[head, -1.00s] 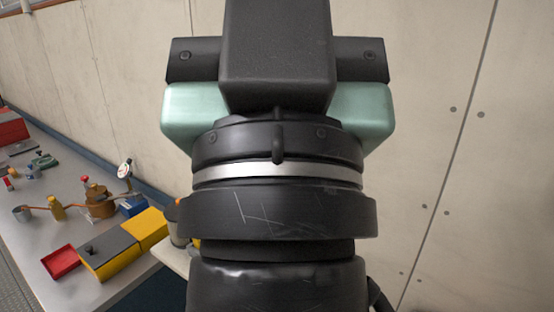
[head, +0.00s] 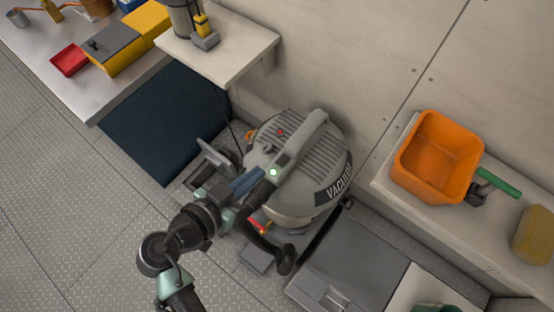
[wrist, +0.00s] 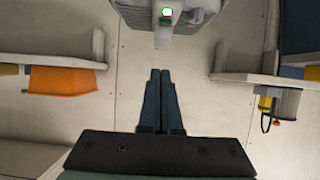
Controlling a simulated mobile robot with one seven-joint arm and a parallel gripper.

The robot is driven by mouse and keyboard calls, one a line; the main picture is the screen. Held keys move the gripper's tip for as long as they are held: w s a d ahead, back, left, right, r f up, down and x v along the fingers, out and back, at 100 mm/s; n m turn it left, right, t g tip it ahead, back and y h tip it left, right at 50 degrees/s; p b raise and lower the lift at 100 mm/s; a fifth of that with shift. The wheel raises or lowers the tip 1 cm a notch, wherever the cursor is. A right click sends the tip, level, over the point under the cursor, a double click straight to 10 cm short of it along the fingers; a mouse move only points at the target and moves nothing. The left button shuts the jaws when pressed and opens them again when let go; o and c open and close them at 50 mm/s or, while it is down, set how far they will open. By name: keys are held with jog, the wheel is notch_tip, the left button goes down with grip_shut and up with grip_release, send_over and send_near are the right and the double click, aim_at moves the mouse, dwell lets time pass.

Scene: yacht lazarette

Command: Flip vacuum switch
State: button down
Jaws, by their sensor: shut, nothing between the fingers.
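The grey vacuum (head: 330,150) stands on the floor against the wall, with a black label reading "VACUUM" on its side. In the wrist view the fingertips (wrist: 160,72) point towards the vacuum; contact cannot be told.
A black hose (head: 270,250) curves at the vacuum's front. An orange bin (head: 438,155) sits on a ledge to the right, beside a green-handled tool (head: 498,182). A small shelf (head: 225,65) juts out at upper left. A grey box lid (head: 345,262) is at lower right. The floor at left is clear.

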jog(key=p, duration=0.2)
send_over(282, 165)
jog(key=f, duration=0.4)
jog(key=shift+s+a, duration=0.1)
jog(key=shift+a, duration=0.2)
jog(key=shift+s+a+f, duration=0.15)
jog(key=shift+f, duration=0.5)
jog(key=shift+s+a+f, duration=0.1)
jog(key=shift+s+f, duration=0.05)
jog(key=shift+f, duration=0.45)
jog(key=shift+s+a+f, duration=0.1)
jog(key=shift+s+f, duration=0.05)
jog(key=shift+f, duration=0.55)
